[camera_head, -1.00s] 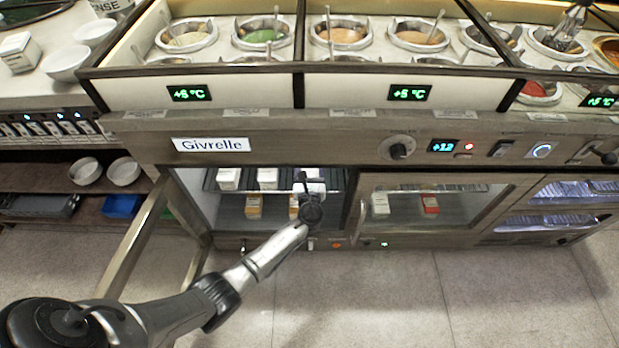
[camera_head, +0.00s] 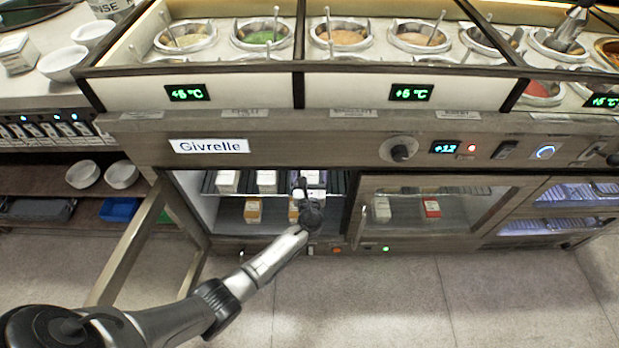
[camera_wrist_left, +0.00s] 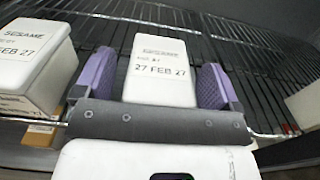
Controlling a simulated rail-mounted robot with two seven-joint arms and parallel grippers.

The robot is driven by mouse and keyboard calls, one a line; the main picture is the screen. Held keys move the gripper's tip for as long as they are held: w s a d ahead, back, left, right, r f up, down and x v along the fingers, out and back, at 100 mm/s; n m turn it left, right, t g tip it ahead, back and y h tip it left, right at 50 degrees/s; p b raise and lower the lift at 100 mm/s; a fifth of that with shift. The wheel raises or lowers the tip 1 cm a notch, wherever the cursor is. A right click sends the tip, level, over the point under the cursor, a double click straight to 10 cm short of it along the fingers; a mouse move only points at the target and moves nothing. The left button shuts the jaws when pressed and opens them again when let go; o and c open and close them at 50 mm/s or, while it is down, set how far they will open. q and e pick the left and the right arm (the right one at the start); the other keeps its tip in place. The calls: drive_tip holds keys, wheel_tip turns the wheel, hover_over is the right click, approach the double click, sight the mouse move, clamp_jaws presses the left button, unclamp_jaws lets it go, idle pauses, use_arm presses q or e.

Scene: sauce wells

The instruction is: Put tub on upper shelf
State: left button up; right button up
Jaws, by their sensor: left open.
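A white tub with a "27 FEB 27" label (camera_wrist_left: 160,65) stands upright on the wire upper shelf (camera_wrist_left: 235,35) in the left wrist view. My left gripper (camera_wrist_left: 156,82) is open, with one purple finger pad on each side of it and a thin gap visible. In the head view the left gripper (camera_head: 304,186) reaches into the open left fridge compartment, in front of the rightmost upper-shelf tub (camera_head: 313,178). The tub's lower part is hidden there. My right gripper is not in view.
A white sesame tub (camera_wrist_left: 35,65) stands left of the gripper, and another tub (camera_wrist_left: 305,105) is at the right edge. An orange-tan tub (camera_head: 253,210) sits on the lower shelf. The left fridge door (camera_head: 135,245) stands open; the right door (camera_head: 440,210) is shut.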

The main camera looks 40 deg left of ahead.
use_arm(q)
drive_tip(key=shift+s+d+r+p, duration=0.2)
drive_tip(key=shift+s+d+p, duration=0.1)
drive_tip(key=shift+s+p, duration=0.1)
drive_tip(key=p+v, duration=0.4)
drive_tip(key=v, duration=0.7)
drive_tip(key=shift+p, duration=0.35)
